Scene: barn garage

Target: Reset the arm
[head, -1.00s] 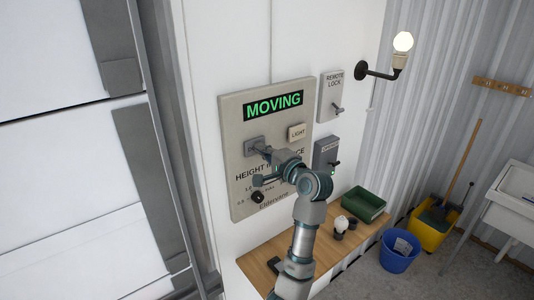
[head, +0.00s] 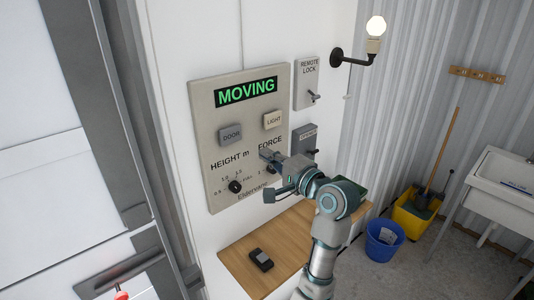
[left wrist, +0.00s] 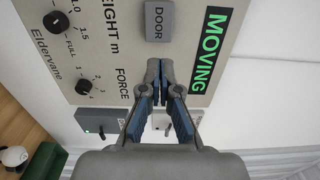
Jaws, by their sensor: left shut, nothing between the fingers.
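The beige control panel (head: 205,120) hangs on the white wall in the head view, its display (head: 246,91) reading MOVING in green. Its DOOR button (head: 230,134) is uncovered, with the LIGHT button (head: 272,119) to its right. The HEIGHT knob (head: 235,186) is at lower left; my gripper partly hides the FORCE knob. My left gripper (head: 265,155) is in front of the panel's right part, shut and empty. In the left wrist view its closed fingertips (left wrist: 163,66) appear near the DOOR button (left wrist: 159,22), with the FORCE knob (left wrist: 84,87) clear. My right gripper is not in view.
A wooden shelf (head: 236,260) below the panel holds a small dark device (head: 261,259). The REMOTE LOCK box (head: 306,85), another grey switch box (head: 304,144) and a lit lamp (head: 375,27) are to the right. Buckets and a sink stand further right.

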